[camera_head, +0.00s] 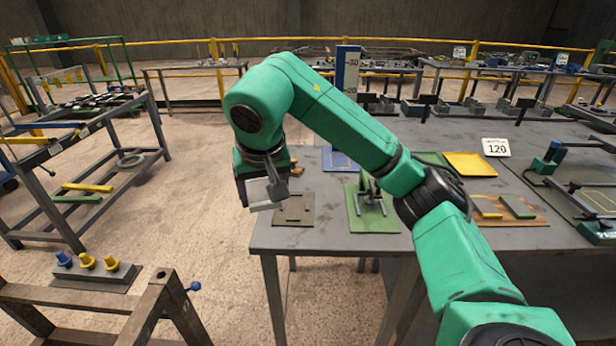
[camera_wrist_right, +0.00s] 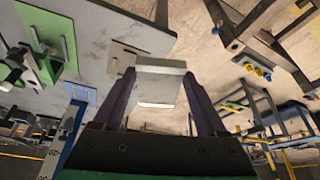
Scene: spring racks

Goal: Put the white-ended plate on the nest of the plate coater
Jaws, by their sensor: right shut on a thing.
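My right gripper (camera_head: 262,190) hangs off the left front corner of the grey table and is shut on a grey plate (camera_head: 263,206). In the right wrist view the plate (camera_wrist_right: 161,72) sits between the two dark fingers of the gripper (camera_wrist_right: 160,95), with a bright white end (camera_wrist_right: 157,105) toward the palm. The plate is clear of the table. I cannot tell for sure which fixture is the plate coater. A green-based fixture (camera_head: 371,212) with a grey upright part stands at the table front, partly behind my arm. My left gripper is not in view.
A flat brown plate with small holes (camera_head: 294,209) lies on the table's left front corner. Behind are a blue mat (camera_head: 338,160), a yellow tray (camera_head: 470,164) and a 120 sign (camera_head: 496,148). A stand with blue and yellow knobs (camera_head: 95,268) is at lower left. Open floor lies between.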

